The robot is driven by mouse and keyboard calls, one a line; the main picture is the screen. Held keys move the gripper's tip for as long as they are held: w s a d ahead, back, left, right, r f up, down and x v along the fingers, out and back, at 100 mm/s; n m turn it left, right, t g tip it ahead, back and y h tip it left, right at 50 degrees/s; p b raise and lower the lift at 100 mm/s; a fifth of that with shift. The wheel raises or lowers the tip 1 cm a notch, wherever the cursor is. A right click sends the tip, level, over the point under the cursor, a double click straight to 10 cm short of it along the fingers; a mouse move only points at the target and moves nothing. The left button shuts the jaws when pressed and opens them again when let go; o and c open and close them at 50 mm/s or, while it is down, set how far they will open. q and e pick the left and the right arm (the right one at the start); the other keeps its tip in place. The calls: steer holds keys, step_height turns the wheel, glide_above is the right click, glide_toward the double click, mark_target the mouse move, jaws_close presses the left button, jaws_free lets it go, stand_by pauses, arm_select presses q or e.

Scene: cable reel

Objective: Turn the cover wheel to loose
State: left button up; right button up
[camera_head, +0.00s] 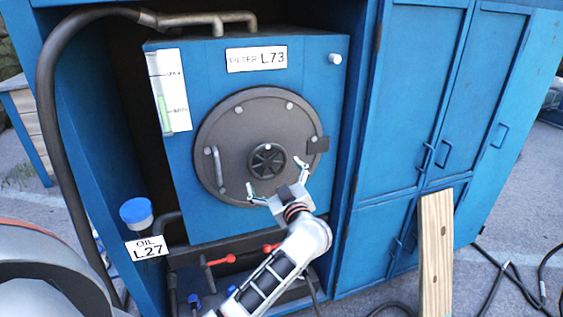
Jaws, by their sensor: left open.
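The cover wheel (267,160) is a small dark spoked handwheel at the middle of a round dark grey cover (235,125). The cover is on the front of a blue filter box labelled L73. My left gripper (276,176) is open just at the lower right of the wheel. One finger shows below and left of the wheel, the other to its right. I cannot tell whether either finger touches it. Nothing shows between the fingers except the wheel's lower edge. My right gripper is not in view.
The cover has a bar handle (213,167) on its left and a dark latch block (318,145) on its right. Red-handled valves (222,260) and pipes lie below. A blue-capped oil filler (137,212) stands left. A wooden plank (436,255) leans at right.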

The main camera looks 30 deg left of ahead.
mark_target(267, 164)
arm_select(q)
steer(key=shift+x, duration=3.95)
steer(key=shift+s+f, duration=0.1)
steer(key=c, duration=0.9)
